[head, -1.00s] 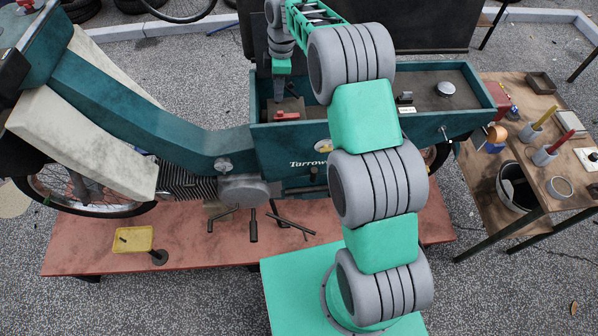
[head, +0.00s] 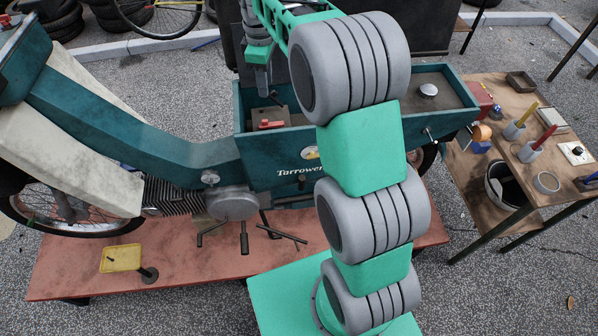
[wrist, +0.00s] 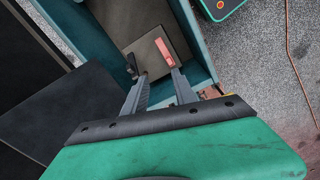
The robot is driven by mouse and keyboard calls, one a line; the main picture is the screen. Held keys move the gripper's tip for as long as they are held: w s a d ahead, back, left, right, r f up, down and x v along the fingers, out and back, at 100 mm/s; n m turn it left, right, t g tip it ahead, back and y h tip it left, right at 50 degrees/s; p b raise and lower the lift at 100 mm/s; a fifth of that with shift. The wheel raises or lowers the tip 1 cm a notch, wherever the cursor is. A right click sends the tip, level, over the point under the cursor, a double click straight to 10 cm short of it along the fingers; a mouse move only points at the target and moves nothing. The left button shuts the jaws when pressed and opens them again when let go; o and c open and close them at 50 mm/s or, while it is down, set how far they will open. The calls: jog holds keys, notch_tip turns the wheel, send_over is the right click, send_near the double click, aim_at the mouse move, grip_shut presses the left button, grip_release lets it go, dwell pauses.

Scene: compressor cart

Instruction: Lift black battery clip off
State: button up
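The battery, a grey-brown block (wrist: 150,32), sits inside the teal cargo box (head: 345,143); it also shows in the head view (head: 286,115). The black battery clip (wrist: 131,64) is on the near left part of the battery in the wrist view, close to my left fingertip. The red clip (wrist: 163,52) is on the right, close to the other fingertip. My gripper (wrist: 156,73) is open, with a clear gap between its fingers. It points down over the battery in the head view (head: 263,83). I cannot tell whether a fingertip touches a clip.
The box walls stand close around the battery. A round silver knob (head: 428,90) is on the box's right part. A wooden side table (head: 518,100) with cups and tools stands at right. A red bench (head: 130,232) with a yellow tray (head: 121,257) lies in front.

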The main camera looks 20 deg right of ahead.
jog(key=s+f+m+t, duration=0.1)
jog(key=s+m, duration=0.7)
jog(key=s, duration=1.1)
jog(key=s+f+m+b, duration=0.3)
jog(key=s+f+b, duration=0.1)
jog(key=s+f, duration=0.1)
jog(key=shift+s+f+t, duration=0.35)
jog(key=shift+f+t, duration=0.05)
jog(key=shift+f, duration=0.3)
